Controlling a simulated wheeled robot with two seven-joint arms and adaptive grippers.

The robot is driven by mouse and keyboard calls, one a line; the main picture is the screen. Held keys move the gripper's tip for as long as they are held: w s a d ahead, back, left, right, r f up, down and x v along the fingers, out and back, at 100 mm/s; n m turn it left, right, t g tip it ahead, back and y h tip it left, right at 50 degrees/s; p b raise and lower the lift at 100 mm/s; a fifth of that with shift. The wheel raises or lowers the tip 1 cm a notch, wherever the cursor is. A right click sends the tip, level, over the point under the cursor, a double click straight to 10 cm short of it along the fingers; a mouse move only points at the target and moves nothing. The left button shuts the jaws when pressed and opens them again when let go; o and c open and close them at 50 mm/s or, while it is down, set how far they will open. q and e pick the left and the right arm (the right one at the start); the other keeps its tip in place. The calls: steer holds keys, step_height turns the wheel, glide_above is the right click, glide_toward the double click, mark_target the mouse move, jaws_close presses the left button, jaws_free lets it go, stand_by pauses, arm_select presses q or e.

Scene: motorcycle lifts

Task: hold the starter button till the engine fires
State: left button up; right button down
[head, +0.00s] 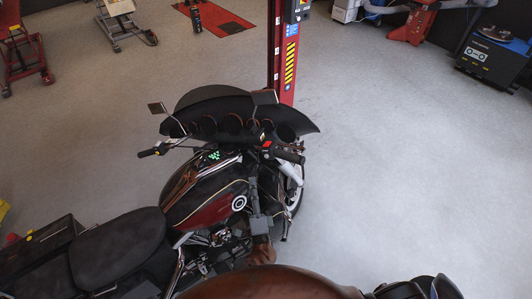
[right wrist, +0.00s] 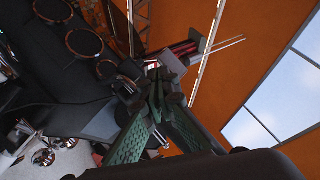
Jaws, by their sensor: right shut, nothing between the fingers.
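The motorcycle (head: 205,205) stands with its black fairing toward the back and a dark red tank. Its right handlebar grip (head: 291,157) has a switch housing with a small red part (head: 267,145) at the inner end. My right gripper (head: 264,165) is shut and empty, just in front of this housing. In the right wrist view, the green-padded fingers (right wrist: 157,103) are together, with their tips close to the grey switch housing (right wrist: 172,63) and its red part (right wrist: 187,48). Contact cannot be told. The starter button itself is not clearly distinguishable. My left gripper is not in view.
Round gauges (right wrist: 84,42) show in the right wrist view. A red lift post (head: 283,50) stands behind the motorcycle. Green lights (head: 212,155) show near the tank. The floor to the right is clear.

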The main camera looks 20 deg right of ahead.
mark_target(267, 156)
steer(key=shift+s+d+r+m+h, duration=0.1)
steer(key=shift+d+r+m+h, duration=0.1)
steer(key=shift+r+m+h, duration=0.6)
steer(key=shift+r+y, duration=0.2)
steer(key=shift+y, duration=0.1)
steer(key=w+d+f+b, duration=0.1)
steer(key=w+d, duration=0.4)
steer(key=w, duration=0.1)
steer(key=shift+w+d+b, duration=0.25)
steer(key=shift+w+b, duration=0.05)
steer(key=shift+w, duration=0.05)
steer(key=shift+w+d, duration=0.1)
stand_by(0.8)
steer(key=shift+w+d+f, duration=0.1)
steer(key=shift+w+d, duration=0.1)
steer(key=shift+w, duration=0.05)
steer(key=shift+w+d, duration=0.3)
steer(key=shift+w, duration=0.05)
stand_by(1.0)
steer(key=shift+s, duration=0.1)
steer(key=shift+s+a, duration=0.55)
steer(key=shift+s, duration=0.05)
